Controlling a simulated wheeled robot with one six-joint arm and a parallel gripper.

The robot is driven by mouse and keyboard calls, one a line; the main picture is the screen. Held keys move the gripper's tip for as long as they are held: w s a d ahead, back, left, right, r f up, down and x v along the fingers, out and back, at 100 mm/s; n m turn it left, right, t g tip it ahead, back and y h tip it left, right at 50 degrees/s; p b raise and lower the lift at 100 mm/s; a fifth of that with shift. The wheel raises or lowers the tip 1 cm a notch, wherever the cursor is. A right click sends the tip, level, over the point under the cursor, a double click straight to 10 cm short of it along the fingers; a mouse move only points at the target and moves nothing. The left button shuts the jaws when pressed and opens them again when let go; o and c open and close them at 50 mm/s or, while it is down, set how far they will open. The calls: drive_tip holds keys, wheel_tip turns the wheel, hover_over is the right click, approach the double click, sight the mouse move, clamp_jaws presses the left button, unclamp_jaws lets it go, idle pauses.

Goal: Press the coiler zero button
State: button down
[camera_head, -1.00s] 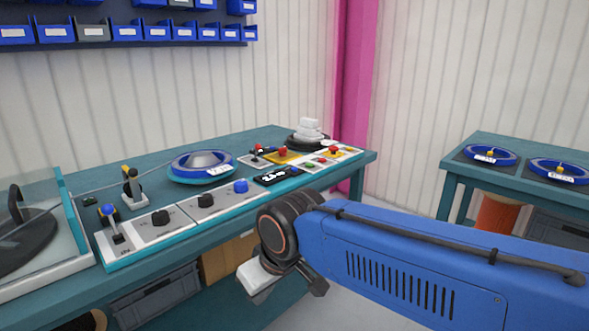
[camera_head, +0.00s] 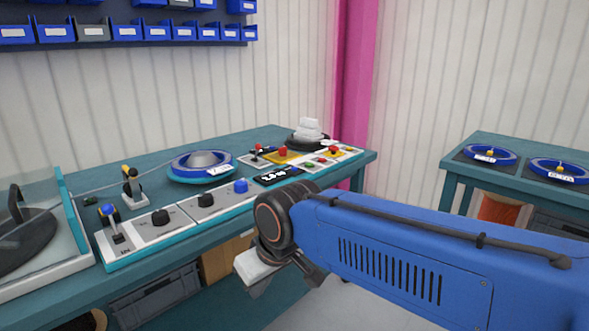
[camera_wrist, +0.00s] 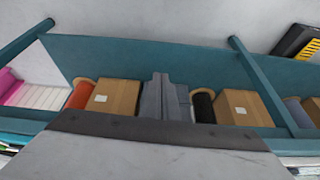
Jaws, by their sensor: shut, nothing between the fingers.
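The control panel (camera_head: 180,225) runs along the front edge of the teal bench, with black knobs and a lever. A blue button (camera_head: 241,186) stands at its right end, beside a black display (camera_head: 277,176) with white digits. Red and green buttons (camera_head: 310,163) sit on plates farther right. The labels are too small to tell which one is the coiler zero button. My gripper (camera_wrist: 160,85) is shut and empty in the wrist view, with the bench's lower shelf behind it. In the head view my wrist is in front of the bench, below the panel and apart from it.
A blue reel (camera_head: 202,165) lies on the bench behind the panel. A clear-covered unit (camera_head: 70,235) stands at left. Cartons (camera_wrist: 113,97) and spools (camera_wrist: 82,94) fill the lower shelf. A second table (camera_head: 455,180) with two blue reels stands at right, with floor between.

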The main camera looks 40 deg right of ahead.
drive_tip(key=w+d+r+m, duration=0.2)
drive_tip(key=w+d+r, duration=0.2)
drive_tip(key=w+r, duration=0.4)
wheel_tip(320, 180, up, 12)
drive_tip(key=r+m+t+y, duration=0.1)
drive_tip(key=m+t, duration=0.3)
drive_tip(key=m, duration=0.1)
hover_over(297, 171)
drive_tip(key=shift+s+f, duration=0.1)
drive_tip(key=shift+f, duration=0.15)
drive_tip(key=shift+f, duration=0.15)
drive_tip(key=shift+f, duration=4.3)
drive_tip(key=shift+f, duration=0.2)
drive_tip(key=shift+f, duration=0.2)
